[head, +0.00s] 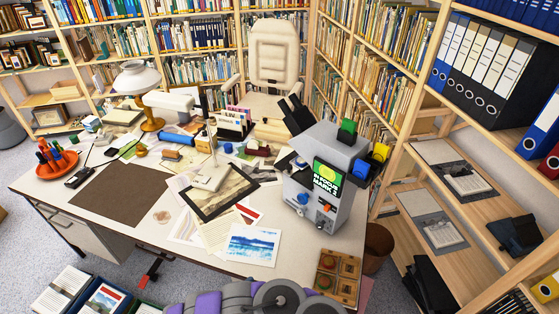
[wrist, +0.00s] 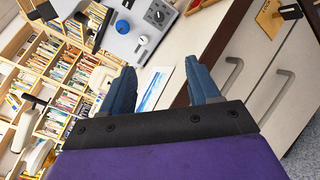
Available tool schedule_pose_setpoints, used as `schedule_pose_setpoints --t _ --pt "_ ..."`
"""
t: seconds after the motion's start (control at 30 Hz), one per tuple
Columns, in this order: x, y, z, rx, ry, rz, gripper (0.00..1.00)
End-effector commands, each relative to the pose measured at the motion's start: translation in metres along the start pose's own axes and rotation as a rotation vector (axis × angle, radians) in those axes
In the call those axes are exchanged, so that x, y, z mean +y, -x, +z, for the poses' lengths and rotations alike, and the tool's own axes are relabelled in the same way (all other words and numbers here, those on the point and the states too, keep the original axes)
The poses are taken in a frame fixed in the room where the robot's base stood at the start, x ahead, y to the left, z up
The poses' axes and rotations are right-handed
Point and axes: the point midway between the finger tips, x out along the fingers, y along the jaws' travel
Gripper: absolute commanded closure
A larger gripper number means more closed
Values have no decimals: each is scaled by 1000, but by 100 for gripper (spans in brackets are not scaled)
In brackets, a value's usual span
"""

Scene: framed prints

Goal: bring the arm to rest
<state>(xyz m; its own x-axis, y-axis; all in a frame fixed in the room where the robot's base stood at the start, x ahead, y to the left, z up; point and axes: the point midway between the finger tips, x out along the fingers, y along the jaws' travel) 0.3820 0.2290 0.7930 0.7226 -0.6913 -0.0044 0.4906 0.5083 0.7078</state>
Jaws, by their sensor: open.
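My gripper (wrist: 172,88) shows in the wrist view with its two blue fingers spread apart and nothing between them. The wrist view is tilted, and beyond the fingers are the desk's edge and a blue-and-white print (wrist: 155,90). In the head view, my purple and grey arm (head: 245,297) is low at the bottom centre, in front of the desk (head: 95,240). The gripper's fingers cannot be made out in the head view.
A grey machine (head: 325,180) with a green screen stands at the desk's right end. A framed print (head: 215,198) and loose papers lie mid-desk. A wooden shelf unit (head: 440,190) stands at right, a bin (head: 377,245) beside it. Crates of prints (head: 62,290) stand lower left.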

Motion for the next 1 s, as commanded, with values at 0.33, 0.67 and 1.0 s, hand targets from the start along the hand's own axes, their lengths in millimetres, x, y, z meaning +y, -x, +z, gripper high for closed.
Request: schedule_pose_setpoints --t 0.33,0.67,1.0 --pt "24 -36 20 -92 -18 -38 39" --pt "57 -93 65 -248 -47 -126 39" --pt "91 -175 183 -504 -144 -374 39"
